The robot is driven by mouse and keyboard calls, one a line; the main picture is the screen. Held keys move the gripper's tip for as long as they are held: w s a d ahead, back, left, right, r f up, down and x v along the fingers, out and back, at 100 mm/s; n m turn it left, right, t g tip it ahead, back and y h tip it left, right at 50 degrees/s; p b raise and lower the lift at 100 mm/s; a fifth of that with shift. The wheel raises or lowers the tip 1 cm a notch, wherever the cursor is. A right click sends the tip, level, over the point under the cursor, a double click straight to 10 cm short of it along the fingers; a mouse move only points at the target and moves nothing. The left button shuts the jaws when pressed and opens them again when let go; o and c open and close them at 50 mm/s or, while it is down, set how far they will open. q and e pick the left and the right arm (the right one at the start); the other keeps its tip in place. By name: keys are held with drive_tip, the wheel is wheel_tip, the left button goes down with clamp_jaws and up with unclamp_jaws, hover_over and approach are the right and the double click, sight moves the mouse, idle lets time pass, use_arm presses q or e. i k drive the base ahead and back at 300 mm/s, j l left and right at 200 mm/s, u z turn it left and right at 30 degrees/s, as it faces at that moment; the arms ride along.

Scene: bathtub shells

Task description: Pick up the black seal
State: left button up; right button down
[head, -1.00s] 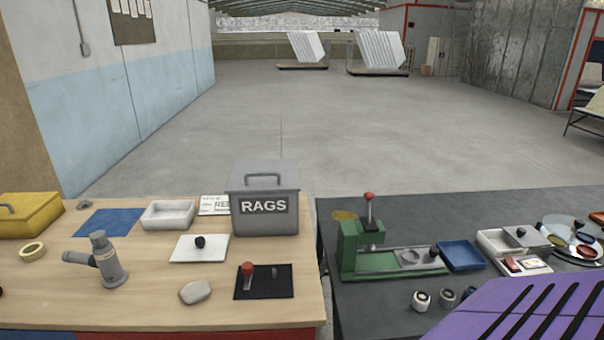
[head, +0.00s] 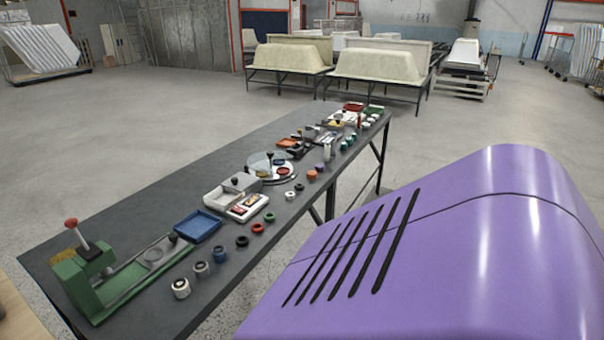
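A small black ring (head: 242,241), which looks like the black seal, lies on the dark grey table (head: 130,210) near its right edge. Neither of my grippers is in view, and nothing is seen touching the black ring.
A red ring (head: 257,228), green ring (head: 269,217) and white and black cylinder (head: 181,288) share the row. A blue tray (head: 198,227) and green press (head: 85,285) stand left. Bathtub shells (head: 380,62) stand behind. My own purple body covers the lower right.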

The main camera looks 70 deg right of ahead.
sight(240, 244)
drive_tip(key=z, duration=1.75)
